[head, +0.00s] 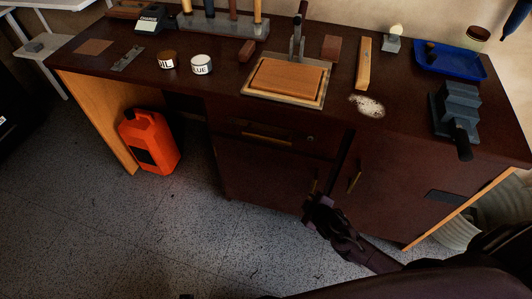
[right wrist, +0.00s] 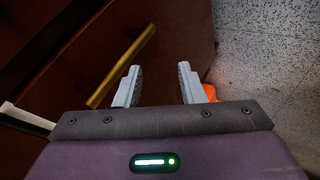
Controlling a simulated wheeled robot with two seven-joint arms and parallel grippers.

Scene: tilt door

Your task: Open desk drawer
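The dark brown desk (head: 215,85) has a drawer (head: 290,146) under its top. The drawer has a horizontal gold bar handle (head: 268,137) and a small round lock on its right. Its front looks flush with the desk, so it appears closed. My right gripper (head: 318,198) is low in front of the cabinet door below the drawer, below and right of the drawer handle. In the right wrist view its two grey fingers (right wrist: 160,85) are apart with nothing between them. A gold bar handle (right wrist: 122,66) lies left of the fingers there; I cannot tell which one. My left gripper is not in view.
Cabinet doors sit below the drawer; the right one has a gold handle (head: 354,181). An orange canister (head: 150,142) stands on the floor at left. A wooden board (head: 290,77), vise (head: 455,110) and blue tray (head: 450,62) are on the desktop. Floor in front is clear.

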